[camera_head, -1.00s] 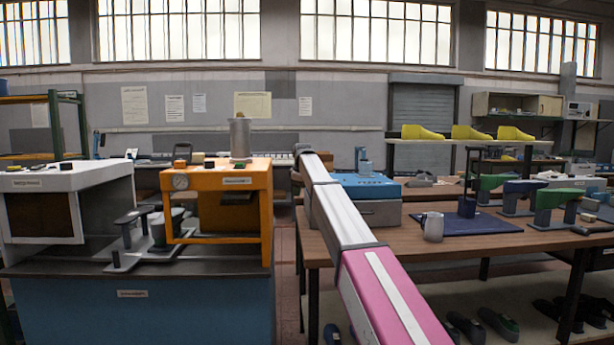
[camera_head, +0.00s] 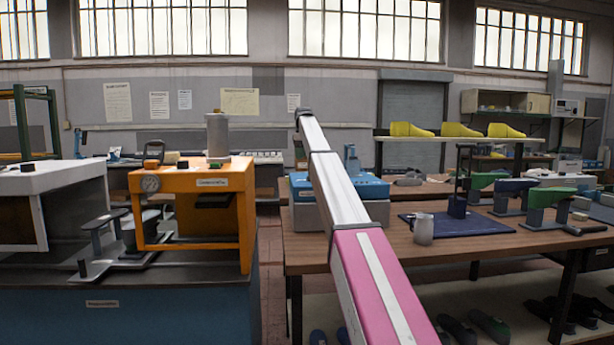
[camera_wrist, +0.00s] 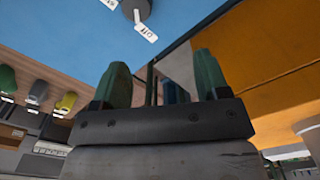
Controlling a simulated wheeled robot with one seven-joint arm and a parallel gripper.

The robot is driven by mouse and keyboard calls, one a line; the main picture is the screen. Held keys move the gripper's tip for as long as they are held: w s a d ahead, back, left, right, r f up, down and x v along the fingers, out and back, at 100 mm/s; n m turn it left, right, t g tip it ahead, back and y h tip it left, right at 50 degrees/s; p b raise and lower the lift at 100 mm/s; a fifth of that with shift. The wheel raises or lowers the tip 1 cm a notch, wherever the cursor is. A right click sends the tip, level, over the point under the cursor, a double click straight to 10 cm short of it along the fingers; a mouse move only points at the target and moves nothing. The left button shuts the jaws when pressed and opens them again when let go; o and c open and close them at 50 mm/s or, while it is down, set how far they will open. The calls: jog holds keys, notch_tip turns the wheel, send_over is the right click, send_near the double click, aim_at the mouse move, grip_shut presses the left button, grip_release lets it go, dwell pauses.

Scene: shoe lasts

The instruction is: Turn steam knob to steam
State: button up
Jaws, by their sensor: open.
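In the wrist view a grey round knob (camera_wrist: 135,9) sits on a blue surface (camera_wrist: 75,25) at the top edge, partly cut off by the frame. Two small white labels are beside it; the lower one (camera_wrist: 150,33) reads OFF, and the other is cut off and hard to read. My gripper (camera_wrist: 160,70) is open, with its two green fingers wide apart and nothing between them. The knob is beyond the fingertips, not touched. In the head view my gripper is hidden, and I cannot make out the knob.
An orange machine (camera_head: 205,181) with a gauge stands on the left bench, beside a white machine (camera_head: 60,181). A blue-topped box (camera_head: 370,186) sits on the wooden table (camera_head: 470,240) behind my arm. A grey mug (camera_head: 423,229) and green shoe lasts (camera_head: 548,196) are further right.

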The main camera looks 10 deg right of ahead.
jog(key=d+f, duration=0.1)
jog(key=f, duration=0.2)
jog(key=w+d+f, duration=0.1)
jog(key=f, duration=0.2)
jog(key=d+f, duration=0.1)
jog(key=f, duration=0.3)
jog(key=shift+w+f, duration=0.1)
jog(key=shift+w, duration=0.05)
jog(key=shift+m, duration=0.3)
jog(key=c, duration=0.9)
